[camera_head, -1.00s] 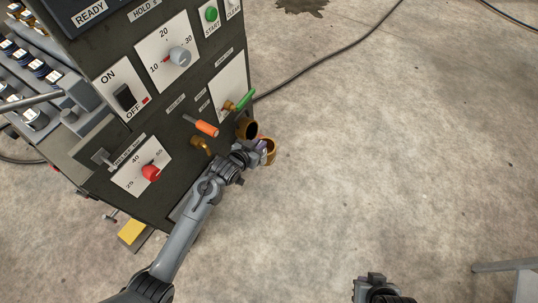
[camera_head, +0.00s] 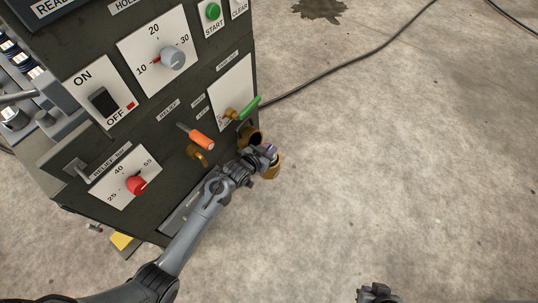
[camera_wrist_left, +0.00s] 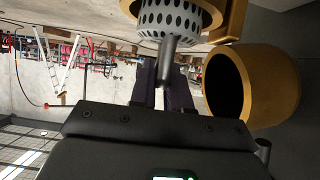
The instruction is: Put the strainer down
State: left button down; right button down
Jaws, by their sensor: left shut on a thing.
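The strainer (camera_head: 274,172) shows in the head view as a brass-coloured piece just beyond my left gripper (camera_head: 266,156). In the left wrist view the strainer (camera_wrist_left: 172,20) has a pale perforated basket, a brass rim and a grey stem. My left gripper (camera_wrist_left: 163,88) is shut on that stem, and the top of the strainer is cut off by the picture edge. The strainer is held in the air beside the machine's open brass housing (camera_wrist_left: 262,85), outside its mouth. My right gripper (camera_head: 377,291) shows only in part at the bottom edge; its fingers are unclear.
The dark machine (camera_head: 228,120) stands on the left with an orange lever (camera_head: 202,140), a green lever (camera_head: 249,107) and a brass spout (camera_head: 198,155). A black cable (camera_head: 345,57) runs over the concrete floor (camera_head: 400,160). The floor right of the machine is largely clear.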

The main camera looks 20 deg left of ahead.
pick_arm(q)
notch_tip(320, 180, down, 3)
jog(key=shift+r+b, duration=0.2)
jog(key=shift+b, duration=0.35)
jog(key=shift+f, duration=0.1)
jog(key=c, duration=1.1)
grip_release()
